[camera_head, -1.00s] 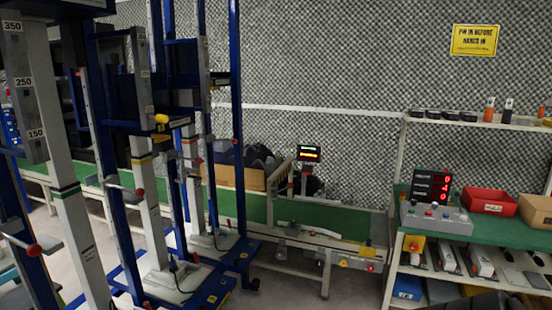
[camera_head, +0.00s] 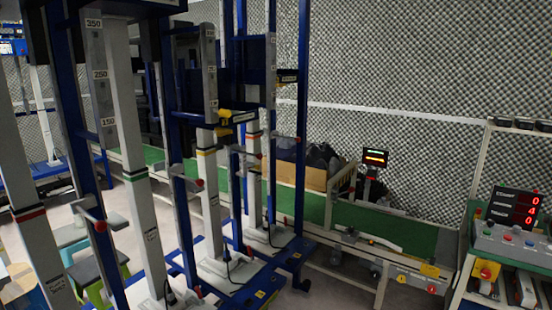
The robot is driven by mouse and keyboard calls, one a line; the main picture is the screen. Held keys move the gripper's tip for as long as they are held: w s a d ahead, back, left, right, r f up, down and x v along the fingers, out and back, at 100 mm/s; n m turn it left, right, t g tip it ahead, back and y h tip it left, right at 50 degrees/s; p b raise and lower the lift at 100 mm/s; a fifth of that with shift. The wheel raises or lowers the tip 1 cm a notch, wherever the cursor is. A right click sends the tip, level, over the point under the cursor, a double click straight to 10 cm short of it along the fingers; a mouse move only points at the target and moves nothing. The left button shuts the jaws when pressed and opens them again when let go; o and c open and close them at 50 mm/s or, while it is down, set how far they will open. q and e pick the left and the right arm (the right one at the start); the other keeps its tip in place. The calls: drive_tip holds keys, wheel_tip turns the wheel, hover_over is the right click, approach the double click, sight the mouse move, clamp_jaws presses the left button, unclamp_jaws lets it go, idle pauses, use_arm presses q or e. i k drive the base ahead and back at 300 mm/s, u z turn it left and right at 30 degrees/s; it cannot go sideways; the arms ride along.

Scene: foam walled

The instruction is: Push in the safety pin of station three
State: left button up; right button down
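A row of blue-framed stations with pale grey columns fills the left and middle of the head view. The columns carry red, green or yellow bands; one column (camera_head: 133,150) has a green band and stands beside a scale marked 350, 250 and 150. A yellow part (camera_head: 225,114), possibly a safety pin, sticks out near the top of a column farther back. Red-tipped levers (camera_head: 100,226) project from the frames. I cannot read a station number, so I cannot tell which is station three or how its pin sits. Neither of my grippers is in view.
A control box with red digits (camera_head: 515,207) stands at the right. Low stools (camera_head: 95,270) stand at lower left. Some floor shows before the bench.

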sight(260, 156)
drive_tip(key=z, duration=0.6)
drive_tip(key=i, duration=1.05)
drive_tip(key=u, duration=0.1)
